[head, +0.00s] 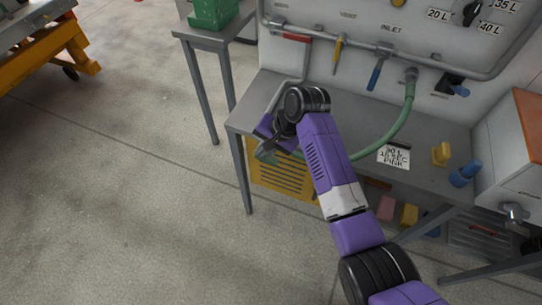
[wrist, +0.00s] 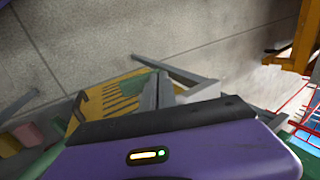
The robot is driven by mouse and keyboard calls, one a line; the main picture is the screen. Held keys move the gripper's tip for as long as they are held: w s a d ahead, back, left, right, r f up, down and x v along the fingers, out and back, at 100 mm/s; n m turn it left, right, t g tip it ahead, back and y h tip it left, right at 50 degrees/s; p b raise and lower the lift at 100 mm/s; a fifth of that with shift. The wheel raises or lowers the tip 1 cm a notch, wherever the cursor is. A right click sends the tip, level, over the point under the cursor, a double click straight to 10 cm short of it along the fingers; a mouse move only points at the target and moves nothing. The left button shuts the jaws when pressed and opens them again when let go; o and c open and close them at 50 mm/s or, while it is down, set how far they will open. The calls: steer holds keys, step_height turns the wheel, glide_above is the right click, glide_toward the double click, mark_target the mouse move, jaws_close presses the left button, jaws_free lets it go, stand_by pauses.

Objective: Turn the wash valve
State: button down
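A wall panel (head: 330,62) at the top of the head view carries several valves along a grey pipe. They have a red handle (head: 297,38), a yellow handle (head: 340,52) and a blue handle (head: 375,73). One label reads INLET; the small labels further left are too blurred to read, so I cannot tell which valve is the wash valve. My gripper (head: 268,152) is low at the front left of the grey bench, below and left of the handles and apart from them. Its fingers (wrist: 162,92) show in the wrist view, but their gap is unclear.
A green hose (head: 400,125) hangs from the panel and passes behind my arm. A note card (head: 394,156), a yellow block (head: 441,154) and a blue object (head: 465,174) are on the bench (head: 425,172). A yellow slatted panel (head: 280,182) is below.

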steer(key=shift+w+a+f, duration=0.1)
steer(key=shift+a, duration=0.15)
stand_by(0.3)
stand_by(0.4)
